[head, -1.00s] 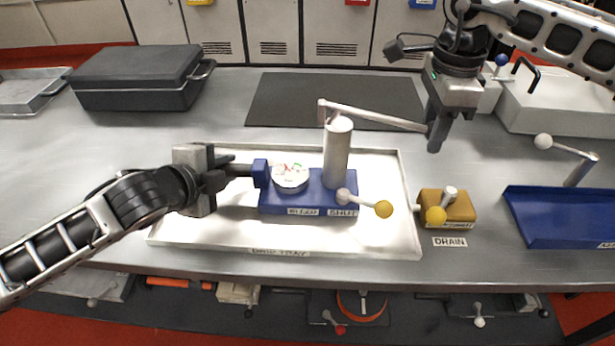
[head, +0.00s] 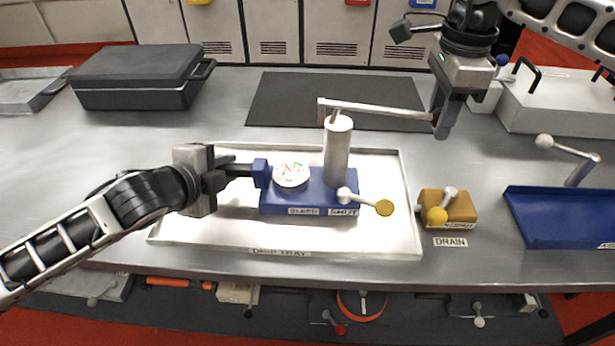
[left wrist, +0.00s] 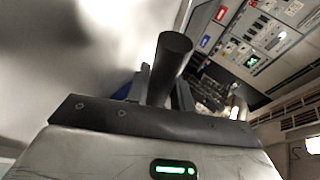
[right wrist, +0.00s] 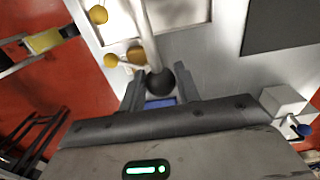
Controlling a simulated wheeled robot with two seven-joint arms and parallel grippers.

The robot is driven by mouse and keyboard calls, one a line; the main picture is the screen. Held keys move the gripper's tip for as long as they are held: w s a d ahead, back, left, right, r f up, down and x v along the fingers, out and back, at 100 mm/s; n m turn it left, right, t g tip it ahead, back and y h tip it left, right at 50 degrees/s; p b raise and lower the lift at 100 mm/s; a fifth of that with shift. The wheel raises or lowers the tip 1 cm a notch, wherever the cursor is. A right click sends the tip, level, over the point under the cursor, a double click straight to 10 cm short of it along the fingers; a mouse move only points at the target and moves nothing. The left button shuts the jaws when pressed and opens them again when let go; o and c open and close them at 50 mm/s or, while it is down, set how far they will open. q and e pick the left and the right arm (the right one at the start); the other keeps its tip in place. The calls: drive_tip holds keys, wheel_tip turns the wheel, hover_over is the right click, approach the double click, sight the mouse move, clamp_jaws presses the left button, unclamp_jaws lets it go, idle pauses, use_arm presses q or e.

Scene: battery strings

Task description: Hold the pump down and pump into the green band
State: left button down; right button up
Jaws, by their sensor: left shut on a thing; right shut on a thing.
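The blue pump base (head: 310,205) sits in the white drip tray (head: 205,232), with an upright grey cylinder (head: 338,155). A white round gauge (head: 291,175) on the base has small red and green marks; its needle is too small to read. My left gripper (head: 228,172) is shut on a dark round bar (left wrist: 172,65) at the base's left side. The long pump lever (head: 380,110) runs from the cylinder's top, nearly level. My right gripper (head: 443,122) is shut on the lever's right end, where a black knob (right wrist: 161,82) shows. A yellow-knobbed valve lever (head: 384,208) points right, beside the "SHUT" label.
A yellow drain block (head: 458,209) stands just right of the tray. A blue tray-like unit (head: 560,218) with a white-knobbed lever is at the right. A black case (head: 140,80) and a dark mat (head: 300,98) lie behind.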

drive_tip(key=shift+w+d+r, duration=0.1)
drive_tip(key=shift+d+r, duration=0.05)
drive_tip(key=shift+r, duration=0.25)
drive_tip(key=shift+r, duration=1.95)
